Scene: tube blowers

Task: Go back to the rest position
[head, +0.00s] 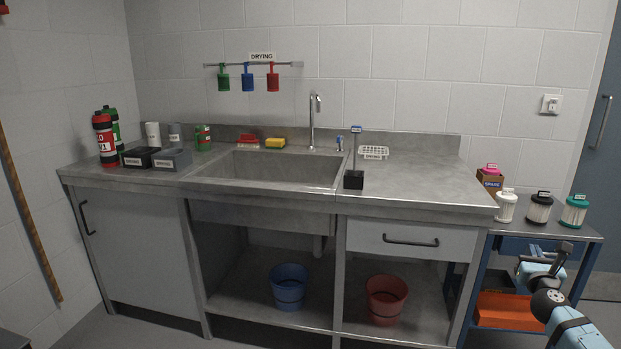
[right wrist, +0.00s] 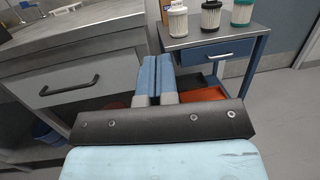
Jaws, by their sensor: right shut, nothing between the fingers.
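My right gripper (head: 560,254) is at the lower right of the head view, in front of the small blue cart. It is shut and empty. In the right wrist view its two blue fingers (right wrist: 155,78) lie side by side, pointing toward the gap between the counter and the cart. My left gripper does not show in either view.
The steel sink counter (head: 430,187) spans the middle, with a drawer (head: 410,240) at its right. The cart (head: 545,229) stands beside it, holding several lidded canisters (head: 539,208). A blue bucket (head: 289,287) and a red bucket (head: 385,300) sit on the lower shelf.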

